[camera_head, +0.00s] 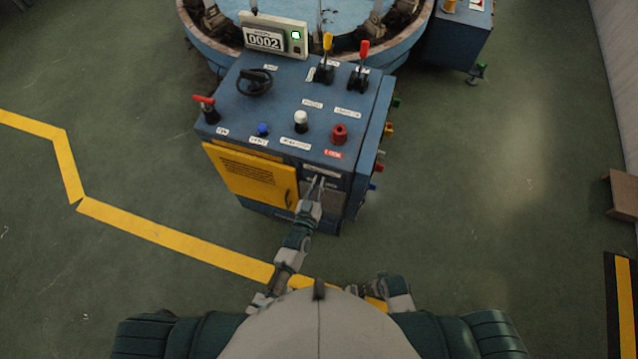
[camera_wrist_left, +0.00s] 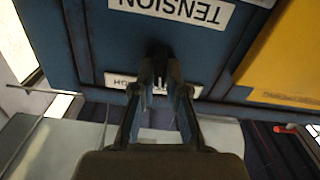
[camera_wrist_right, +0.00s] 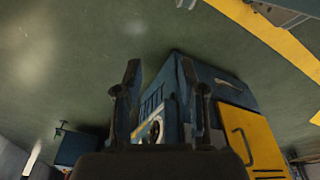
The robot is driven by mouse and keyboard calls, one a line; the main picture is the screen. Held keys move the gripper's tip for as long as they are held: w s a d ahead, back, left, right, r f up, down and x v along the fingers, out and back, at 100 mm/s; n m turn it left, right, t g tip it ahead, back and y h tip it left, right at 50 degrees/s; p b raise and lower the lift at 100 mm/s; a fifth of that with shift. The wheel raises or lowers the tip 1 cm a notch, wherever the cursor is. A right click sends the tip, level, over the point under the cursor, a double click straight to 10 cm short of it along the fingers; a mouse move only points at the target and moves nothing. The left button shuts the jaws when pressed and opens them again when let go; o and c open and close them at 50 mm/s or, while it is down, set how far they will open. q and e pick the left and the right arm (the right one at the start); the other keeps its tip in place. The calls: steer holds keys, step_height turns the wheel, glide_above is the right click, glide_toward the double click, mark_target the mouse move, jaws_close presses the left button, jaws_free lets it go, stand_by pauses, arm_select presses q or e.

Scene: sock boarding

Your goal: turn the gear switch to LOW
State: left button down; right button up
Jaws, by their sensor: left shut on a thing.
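The blue control cabinet (camera_head: 285,110) stands in front of me. My left gripper (camera_head: 317,182) reaches its front face, right of the yellow door. In the left wrist view the left gripper (camera_wrist_left: 160,68) is shut on a small dark part, apparently the gear switch (camera_wrist_left: 158,50), mostly hidden between the fingers. An upside-down TENSION label (camera_wrist_left: 175,10) lies on the panel beyond it. A second label (camera_wrist_left: 122,81) beside the fingers appears to read HIGH; the rest is covered. I cannot tell the switch setting. My right gripper (camera_wrist_right: 160,75) is open and empty, away from the cabinet.
The yellow door (camera_head: 250,172) is beside my left gripper. The cabinet top carries a black handwheel (camera_head: 256,82), yellow (camera_head: 327,45) and red (camera_head: 364,50) levers, and a red knob (camera_head: 339,134). A counter (camera_head: 265,40) reads 0002.

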arm_select(q)
steer(key=n, duration=0.3)
steer(key=f+n, duration=0.1)
steer(key=n, duration=0.3)
steer(key=shift+s+a, duration=0.1)
steer(key=shift+s, duration=0.1)
arm_select(e)
steer(key=shift+s+f, duration=0.15)
steer(key=shift+f, duration=0.4)
arm_select(q)
steer(key=shift+n, duration=0.3)
arm_select(e)
steer(key=shift+r, duration=0.1)
arm_select(q)
steer(key=c, duration=1.2)
jaws_free()
steer(key=shift+w+r, duration=0.1)
steer(key=shift+r, duration=0.05)
arm_select(e)
steer(key=shift+s, duration=0.1)
arm_select(q)
steer(key=shift+r, duration=0.1)
arm_select(e)
steer(key=shift+d, duration=0.1)
